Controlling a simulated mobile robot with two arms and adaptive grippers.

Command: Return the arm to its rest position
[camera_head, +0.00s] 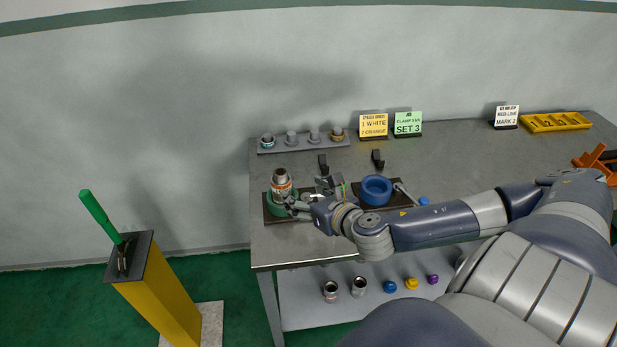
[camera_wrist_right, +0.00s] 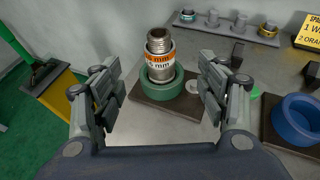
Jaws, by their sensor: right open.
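My right arm (camera_head: 435,226) reaches across the grey workbench from the right. My right gripper (camera_head: 303,200) is at the green vise (camera_head: 279,208) on the left of the bench. In the right wrist view the gripper (camera_wrist_right: 160,95) is open, with its fingers spread on either side and nothing between the pads. A threaded metal pipe fitting (camera_wrist_right: 159,42) with an orange and white band stands upright in the green vise (camera_wrist_right: 162,88), beyond the fingertips. It also shows in the head view (camera_head: 281,181). My left gripper is in neither view.
A blue vise (camera_head: 376,190) stands just right of the gripper. A rail of fittings (camera_head: 302,143) and sign cards (camera_head: 373,125) line the back. Loose fittings and coloured caps lie on the lower shelf (camera_head: 310,300). A yellow post (camera_head: 155,290) with a green-handled lever (camera_head: 100,217) stands left.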

